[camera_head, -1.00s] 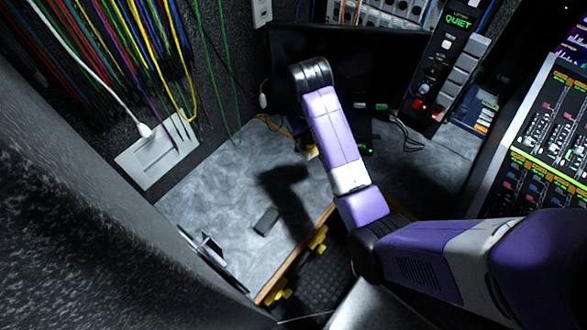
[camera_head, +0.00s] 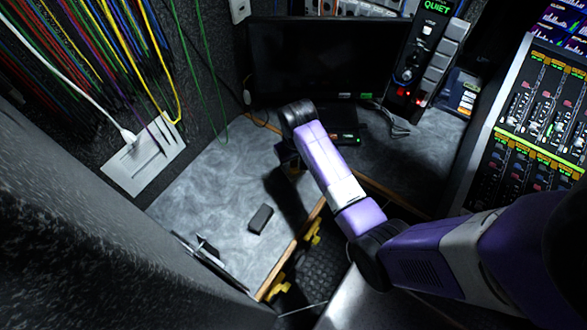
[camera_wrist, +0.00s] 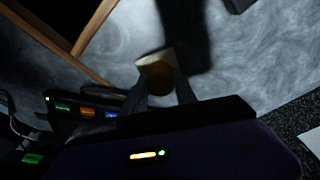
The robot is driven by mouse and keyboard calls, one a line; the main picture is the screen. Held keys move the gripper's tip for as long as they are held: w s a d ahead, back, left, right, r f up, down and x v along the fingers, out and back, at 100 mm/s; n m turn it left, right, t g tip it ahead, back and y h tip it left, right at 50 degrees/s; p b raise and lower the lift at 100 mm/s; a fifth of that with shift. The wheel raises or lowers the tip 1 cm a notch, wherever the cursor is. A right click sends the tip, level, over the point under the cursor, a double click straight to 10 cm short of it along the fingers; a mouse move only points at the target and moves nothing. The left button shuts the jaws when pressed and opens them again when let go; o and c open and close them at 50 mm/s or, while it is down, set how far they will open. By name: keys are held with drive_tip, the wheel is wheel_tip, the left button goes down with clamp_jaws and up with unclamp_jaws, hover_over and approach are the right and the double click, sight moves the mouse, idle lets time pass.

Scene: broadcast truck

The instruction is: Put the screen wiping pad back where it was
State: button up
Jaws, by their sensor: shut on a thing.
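My gripper (camera_wrist: 160,88) is shut on a small pad-like thing (camera_wrist: 158,76), pale at its far edge with a round orange-brown part. I take it to be the screen wiping pad, though the wrist view is dark. It is above the grey desk top (camera_head: 205,195); whether it touches the desk I cannot tell. In the head view my wrist hides most of the gripper and pad. The black monitor (camera_head: 320,60) stands at the back of the desk, beyond my wrist.
A dark block (camera_head: 261,219) lies on the desk, left of my arm. A control panel with red lights (camera_head: 422,60) stands right of the monitor. A mixing console (camera_head: 540,125) is at the right. Cables hang on the left wall. The desk's left part is mostly clear.

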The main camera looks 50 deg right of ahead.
sight(294, 170)
drive_tip(key=shift+f, duration=2.25)
drive_tip(key=o, duration=1.2)
drive_tip(key=shift+r, duration=0.1)
